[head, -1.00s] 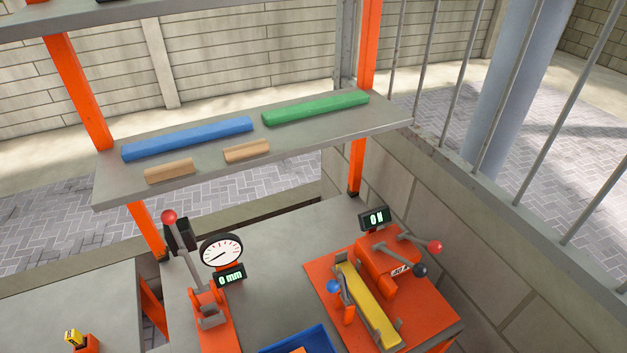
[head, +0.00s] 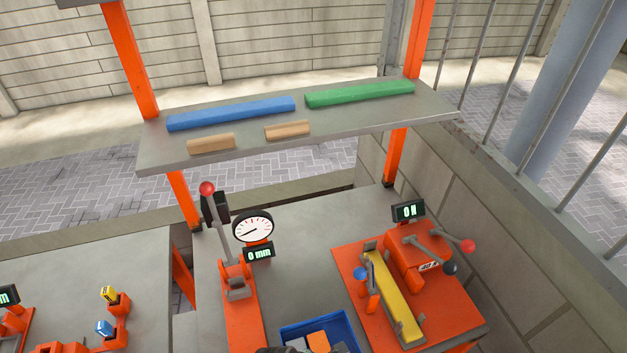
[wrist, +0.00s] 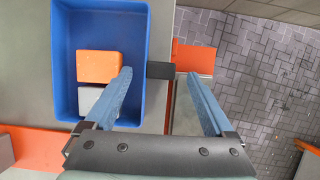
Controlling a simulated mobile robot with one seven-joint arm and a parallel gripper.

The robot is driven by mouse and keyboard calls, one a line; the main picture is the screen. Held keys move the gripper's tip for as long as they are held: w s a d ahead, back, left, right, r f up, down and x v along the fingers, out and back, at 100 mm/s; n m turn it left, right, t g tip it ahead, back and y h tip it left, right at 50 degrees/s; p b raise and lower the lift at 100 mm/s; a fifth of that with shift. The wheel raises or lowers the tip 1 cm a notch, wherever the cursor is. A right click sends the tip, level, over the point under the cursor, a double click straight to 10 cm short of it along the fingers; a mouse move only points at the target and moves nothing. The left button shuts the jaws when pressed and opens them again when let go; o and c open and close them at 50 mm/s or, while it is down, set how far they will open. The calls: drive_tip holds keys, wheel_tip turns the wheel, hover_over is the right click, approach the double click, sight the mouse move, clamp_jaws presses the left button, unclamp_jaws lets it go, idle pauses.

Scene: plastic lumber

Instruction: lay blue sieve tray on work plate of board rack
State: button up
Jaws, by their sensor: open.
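The blue tray (head: 345,325) is at the bottom edge of the head view, partly cut off. In the wrist view the blue tray (wrist: 143,20) holds an orange block (wrist: 99,66) and a grey block (wrist: 97,101). A short black handle (wrist: 160,70) juts from its right wall. My gripper (wrist: 160,75) is open, with the handle between its fingertips; contact is unclear. Sieve holes cannot be made out. The grey work plate (head: 311,235) of the board rack lies below the shelf. The tray appears at its front part; whether it rests there is unclear.
An orange lever stand (head: 240,300) with a dial is left of the tray. An orange plate with a yellow bar (head: 393,298) in a clamp is to its right. The rack shelf (head: 360,123) above carries blue, green and tan bars. The plate's rear middle is clear.

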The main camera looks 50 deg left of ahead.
drive_tip(key=v, duration=1.1)
drive_tip(key=w+a+r+m+t+y+b, duration=0.2)
drive_tip(key=w+r+m+t+y, duration=0.4)
drive_tip(key=w+r+m, duration=1.05)
drive_tip(key=w+d+r+t+b, duration=0.15)
drive_tip(key=w+r, duration=0.25)
drive_tip(key=r, duration=0.4)
drive_tip(key=w+d+r+t+p, duration=0.1)
drive_tip(key=w+d+r+t, duration=0.15)
drive_tip(key=r, duration=0.45)
drive_tip(key=d+r+m+t+h+b, duration=0.1)
drive_tip(key=d+r+m+t, duration=0.25)
drive_tip(key=r, duration=0.55)
drive_tip(key=d+r+m+t+b, duration=0.1)
drive_tip(key=d+r+m+t, duration=0.25)
drive_tip(key=r, duration=0.45)
drive_tip(key=s+d+r+m+t+h, duration=0.1)
drive_tip(key=s+d+r+m+t, duration=0.2)
drive_tip(key=r, duration=0.4)
drive_tip(key=s+d+r+m+t+h, duration=0.2)
drive_tip(key=s+d+r+m, duration=0.3)
drive_tip(key=r, duration=0.3)
drive_tip(key=shift+s+d+t, duration=0.6)
drive_tip(key=shift+s+d, duration=0.1)
drive_tip(key=shift+d, duration=0.05)
